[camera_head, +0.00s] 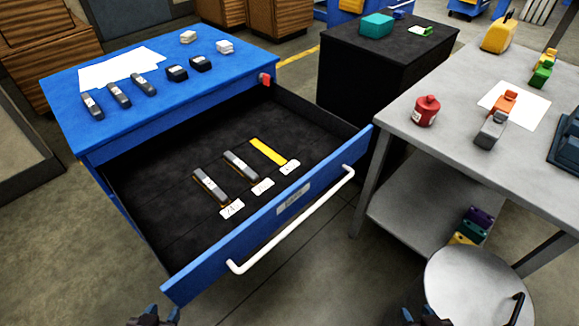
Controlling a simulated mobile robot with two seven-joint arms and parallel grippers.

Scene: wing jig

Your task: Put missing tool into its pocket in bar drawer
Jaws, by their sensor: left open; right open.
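The open bar drawer (140,222) of the blue cabinet has a dark lining. Two grey bars (210,187) (241,165) lie in pockets there, with yellow edges showing. A third pocket (267,151) to their right shows bare yellow and is empty. Small white labels (232,209) with handwriting lie in front of the pockets. Three similar grey bars (118,95) lie on the cabinet top. My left gripper (154,317) is open at the bottom edge, in front of the drawer's left corner. My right gripper (424,318) is open at the bottom edge, left of a round stool. Both are mostly cut off.
The cabinet top (75,133) also holds black blocks (188,68), pale blocks and paper. The drawer handle (292,230) juts forward. A round stool (478,285) stands front right.

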